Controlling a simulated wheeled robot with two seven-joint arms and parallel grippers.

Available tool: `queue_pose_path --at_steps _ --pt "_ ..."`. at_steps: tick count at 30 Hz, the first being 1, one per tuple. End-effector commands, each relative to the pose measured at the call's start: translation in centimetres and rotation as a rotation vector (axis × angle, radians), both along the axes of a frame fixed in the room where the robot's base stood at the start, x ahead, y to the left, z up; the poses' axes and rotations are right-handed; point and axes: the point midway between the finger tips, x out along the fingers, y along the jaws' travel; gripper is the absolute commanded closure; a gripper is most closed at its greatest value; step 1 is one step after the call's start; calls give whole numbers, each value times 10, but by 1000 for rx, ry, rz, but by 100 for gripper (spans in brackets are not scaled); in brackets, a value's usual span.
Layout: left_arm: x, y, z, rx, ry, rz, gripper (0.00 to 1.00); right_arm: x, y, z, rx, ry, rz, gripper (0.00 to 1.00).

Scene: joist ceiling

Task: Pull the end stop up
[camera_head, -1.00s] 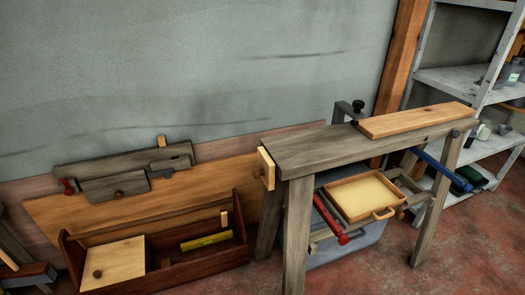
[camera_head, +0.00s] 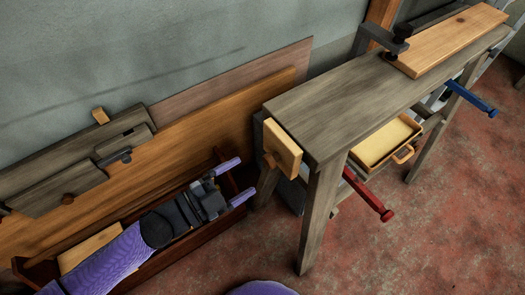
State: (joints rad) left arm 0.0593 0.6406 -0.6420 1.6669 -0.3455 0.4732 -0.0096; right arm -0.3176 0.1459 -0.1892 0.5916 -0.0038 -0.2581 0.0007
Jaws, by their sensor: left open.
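The end stop appears to be the pale wooden plate (camera_head: 283,148) on the left end of the grey workbench (camera_head: 345,100). A round wooden knob (camera_head: 271,160) sticks out from its face. The plate is upright against the bench end, its top edge near the level of the bench top. My left gripper (camera_head: 236,181) is open and empty, left of and a little below the knob, apart from it. Its purple fingertips point right, towards the bench. My right gripper is out of view.
A dark wooden tote (camera_head: 158,270) lies beneath my left arm. Boards (camera_head: 190,115) lean on the wall behind. A red-handled clamp (camera_head: 369,195) and a yellow tray (camera_head: 385,142) are under the bench. A loose plank (camera_head: 450,40) lies on top. The floor in front is clear.

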Motion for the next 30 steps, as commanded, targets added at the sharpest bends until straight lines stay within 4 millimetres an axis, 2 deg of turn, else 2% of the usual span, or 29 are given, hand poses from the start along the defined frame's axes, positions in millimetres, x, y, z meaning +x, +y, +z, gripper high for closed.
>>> queue_pose_path --at_steps 3,9,20,30 --pt "19 -25 -3 -2 -2 0 16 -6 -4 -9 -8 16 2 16" --pt "36 -49 -2 -1 2 1 16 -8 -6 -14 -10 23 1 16" --pt "40 -55 -1 1 3 3 16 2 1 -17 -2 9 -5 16" --pt "40 -55 -1 1 3 4 86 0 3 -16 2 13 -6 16"
